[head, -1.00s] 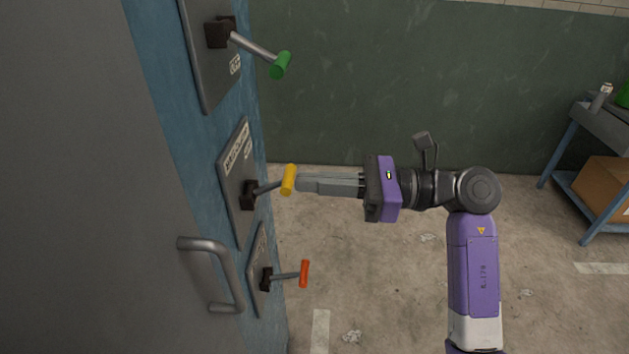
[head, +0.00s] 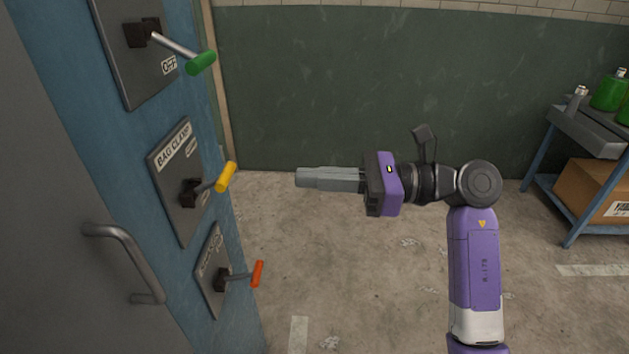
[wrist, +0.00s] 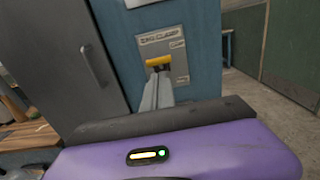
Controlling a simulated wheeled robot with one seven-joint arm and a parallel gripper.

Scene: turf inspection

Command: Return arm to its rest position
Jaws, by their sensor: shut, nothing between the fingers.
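My gripper (head: 300,178) is shut and empty, at the end of my purple and grey arm, stretched to the left in the head view. It is apart from the yellow-handled lever (head: 226,176) on the "BAG CLAMP" plate (head: 171,200), with a clear gap between them. In the wrist view the closed fingers (wrist: 157,88) point toward that yellow lever (wrist: 158,60) and overlap its lower part in the picture. A green-handled lever (head: 201,63) is above it and a red-orange lever (head: 257,273) is below it.
The blue cabinet (head: 90,138) with a grey door and bar handle (head: 128,262) stands at left. A blue-framed table (head: 590,130) with green bottles and a cardboard box (head: 590,190) is at far right. Concrete floor around my arm is clear; a green wall stands behind.

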